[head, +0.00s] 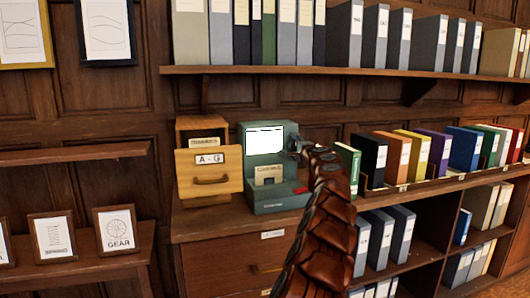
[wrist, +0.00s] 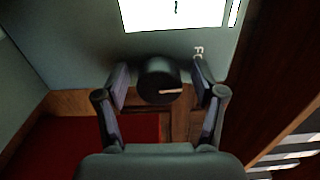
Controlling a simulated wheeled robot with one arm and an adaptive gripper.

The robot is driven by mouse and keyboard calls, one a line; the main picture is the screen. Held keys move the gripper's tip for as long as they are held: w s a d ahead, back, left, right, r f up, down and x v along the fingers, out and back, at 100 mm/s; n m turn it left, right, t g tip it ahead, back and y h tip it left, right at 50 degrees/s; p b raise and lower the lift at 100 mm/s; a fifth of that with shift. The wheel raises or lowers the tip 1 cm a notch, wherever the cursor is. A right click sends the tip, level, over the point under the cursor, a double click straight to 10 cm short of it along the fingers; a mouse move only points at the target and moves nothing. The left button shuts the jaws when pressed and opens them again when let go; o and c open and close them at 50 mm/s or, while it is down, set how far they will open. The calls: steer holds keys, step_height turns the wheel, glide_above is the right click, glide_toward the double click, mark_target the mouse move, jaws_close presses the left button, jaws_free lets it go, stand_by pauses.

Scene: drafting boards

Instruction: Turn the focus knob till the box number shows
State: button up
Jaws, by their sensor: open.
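A green reader (head: 262,190) with a lit white screen (head: 264,139) stands on the wooden cabinet; a card sits in its front. The black focus knob (wrist: 160,82) shows in the wrist view, with a pale pointer line directed right. The bright screen (wrist: 180,10) shows above it, with only small dark marks visible and no readable number. My gripper (wrist: 161,92) is open, with one finger on each side of the knob and gaps visible. In the head view my gripper (head: 299,149) is at the reader's right side, where the knob is hidden.
A wooden card drawer box (head: 209,173) labelled A-G stands left of the reader. A row of coloured binders (head: 420,151) stands close on the right. A shelf of grey binders (head: 342,36) runs above. A pale mark (wrist: 198,50) is beside the knob.

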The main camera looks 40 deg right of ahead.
steer(key=shift+d+f+n+b, duration=0.1)
steer(key=shift+f+n+b, duration=0.35)
steer(key=shift+n+b, duration=0.6)
steer(key=shift+r+n+b, duration=0.2)
steer(key=shift+n+b, duration=0.4)
steer(key=shift+n, duration=0.35)
steer(key=shift+n+b, duration=0.75)
steer(key=shift+n, duration=0.35)
steer(key=shift+r+n, duration=0.1)
steer(key=shift+n, duration=0.2)
steer(key=n+b, duration=0.1)
steer(key=n, duration=0.2)
steer(key=shift+n, duration=0.3)
steer(key=shift+r+n, duration=0.1)
steer(key=shift+n, duration=1.1)
steer(key=c, duration=1.1)
steer(key=shift+c, duration=0.2)
